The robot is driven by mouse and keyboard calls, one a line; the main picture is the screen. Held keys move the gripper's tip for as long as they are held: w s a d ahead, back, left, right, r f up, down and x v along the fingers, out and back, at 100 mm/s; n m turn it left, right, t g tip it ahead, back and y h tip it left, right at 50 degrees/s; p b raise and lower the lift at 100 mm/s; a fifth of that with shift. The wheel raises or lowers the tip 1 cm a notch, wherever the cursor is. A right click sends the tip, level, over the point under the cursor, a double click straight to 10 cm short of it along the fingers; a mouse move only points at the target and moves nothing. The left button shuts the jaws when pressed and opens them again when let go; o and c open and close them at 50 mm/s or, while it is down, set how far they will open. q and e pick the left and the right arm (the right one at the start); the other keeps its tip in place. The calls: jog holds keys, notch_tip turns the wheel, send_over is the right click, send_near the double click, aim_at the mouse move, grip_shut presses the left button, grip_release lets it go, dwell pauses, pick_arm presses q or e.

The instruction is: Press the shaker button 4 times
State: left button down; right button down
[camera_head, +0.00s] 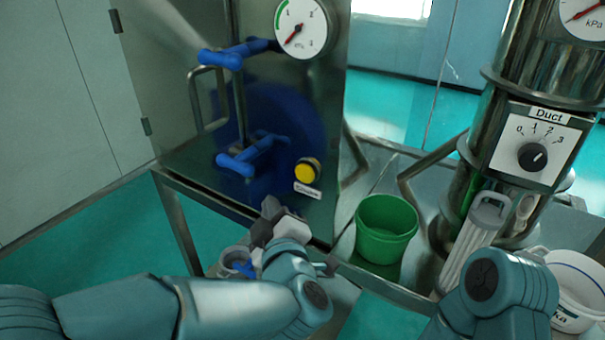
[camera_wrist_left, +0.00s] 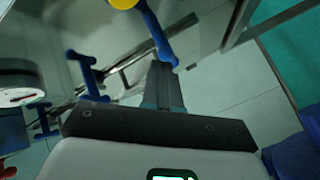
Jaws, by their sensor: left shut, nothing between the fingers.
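The shaker button (camera_head: 307,171) is a round yellow cap in a dark collar, with a white label below it, low on the right of the steel cabinet's front. My left gripper (camera_head: 270,207) is below and left of the button, apart from it in the head view. Its fingers (camera_wrist_left: 160,82) are together and empty in the left wrist view. A yellow round shape, which looks like the button (camera_wrist_left: 123,3), is cut off at that view's top edge. My right gripper is out of view; only part of that arm shows at the lower right.
The steel cabinet (camera_head: 215,120) has blue clamp handles (camera_head: 250,152) and a metal bar handle (camera_head: 200,100). A dial gauge (camera_head: 301,28) is above. A green bucket (camera_head: 384,230) stands right of the cabinet. A duct knob (camera_head: 532,157) is on the column farther right.

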aim_at(299, 173)
pick_arm(q)
jog(key=w+d+p, duration=0.2)
jog(key=w+d, duration=0.2)
jog(key=w, duration=0.2)
jog(key=shift+w+d, duration=0.25)
jog(key=shift+d, duration=0.15)
dwell(1.8)
jog(key=shift+w+d, duration=0.15)
jog(key=shift+w, duration=0.15)
jog(key=shift+w+d+p, duration=0.45)
jog(key=shift+w+d, duration=0.05)
jog(key=shift+w, duration=0.15)
dwell(1.1)
jog(key=shift+s+a+b, duration=0.75)
jog(key=shift+s, duration=0.2)
